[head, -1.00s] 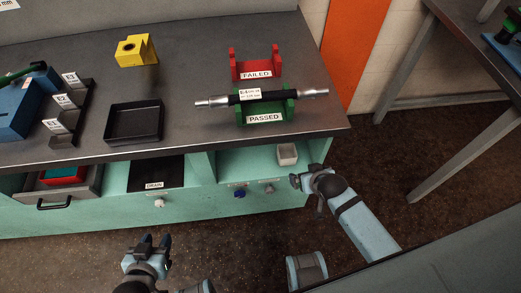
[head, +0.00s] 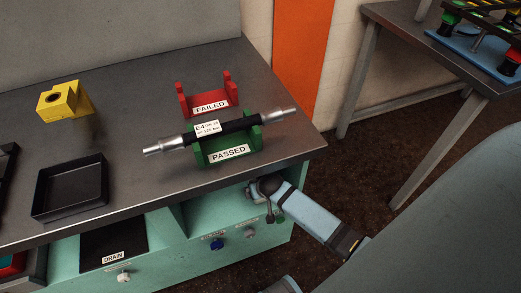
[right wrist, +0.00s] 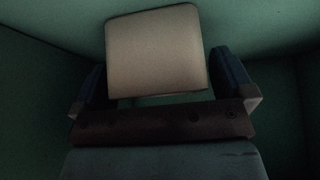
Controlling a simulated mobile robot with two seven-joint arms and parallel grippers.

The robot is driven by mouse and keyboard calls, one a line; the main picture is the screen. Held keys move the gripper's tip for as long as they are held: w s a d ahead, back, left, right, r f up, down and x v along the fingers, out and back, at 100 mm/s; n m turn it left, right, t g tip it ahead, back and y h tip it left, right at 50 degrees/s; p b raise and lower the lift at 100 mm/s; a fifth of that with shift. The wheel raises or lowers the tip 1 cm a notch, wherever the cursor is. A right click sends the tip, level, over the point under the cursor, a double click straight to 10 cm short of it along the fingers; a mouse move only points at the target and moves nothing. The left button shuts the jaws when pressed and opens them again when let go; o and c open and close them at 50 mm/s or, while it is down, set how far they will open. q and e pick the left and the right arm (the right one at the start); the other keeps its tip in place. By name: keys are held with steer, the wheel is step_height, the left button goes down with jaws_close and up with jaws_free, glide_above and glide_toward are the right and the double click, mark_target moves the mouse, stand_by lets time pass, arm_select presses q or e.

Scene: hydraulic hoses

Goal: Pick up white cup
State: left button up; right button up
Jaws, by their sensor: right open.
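The white cup (right wrist: 154,48) shows pale and dim in the right wrist view, inside the green recess under the bench. My right gripper (right wrist: 160,82) is open, with one dark finger on each side of the cup. A gap shows at the left finger; the right finger is very close to the cup, and I cannot tell whether it touches. In the head view my right arm (head: 315,217) reaches into the recess below the bench top, which hides the cup and fingertips. My left gripper is out of view.
The bench top (head: 125,130) overhangs the recess. On it are a black tray (head: 70,190), a yellow block (head: 65,103), a red FAILED stand (head: 208,100) and a hose (head: 235,130) on the green PASSED stand (head: 228,155). Knobs (head: 216,244) sit on the green front below.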

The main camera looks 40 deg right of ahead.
steer(key=shift+w+f, duration=0.1)
steer(key=c, duration=0.9)
